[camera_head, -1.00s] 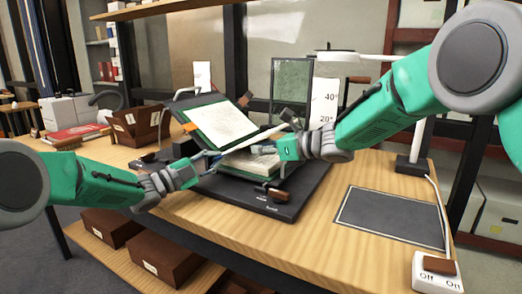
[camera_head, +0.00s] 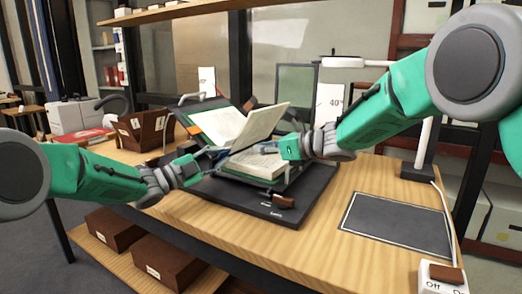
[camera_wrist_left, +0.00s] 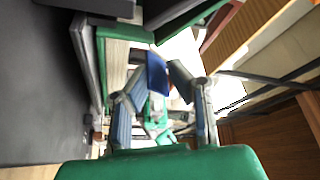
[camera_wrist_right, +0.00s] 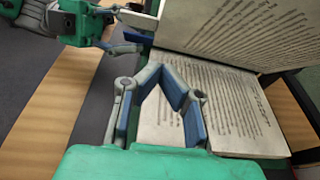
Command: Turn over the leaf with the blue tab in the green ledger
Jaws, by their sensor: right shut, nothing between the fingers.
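The green ledger (camera_head: 258,181) lies open on a dark cradle. Its leaf (camera_head: 262,121) stands raised and tilted between the two page sides; its text shows in the right wrist view (camera_wrist_right: 225,32). The blue tab (camera_wrist_left: 157,74) sits between the fingers of my left gripper (camera_wrist_left: 158,82), which appears closed on it at the leaf's edge. The tab also shows in the right wrist view (camera_wrist_right: 139,37). In the head view my left gripper (camera_head: 217,153) is left of the leaf. My right gripper (camera_head: 281,149) is shut and empty, over the right-hand page (camera_wrist_right: 165,118).
The dark cradle base (camera_head: 235,200) fills the table's middle. A dark mat (camera_head: 395,222) and a switch box (camera_head: 440,275) lie to the right. A brown box (camera_head: 143,128) stands at the left. A white card (camera_head: 328,104) and lamp stand behind.

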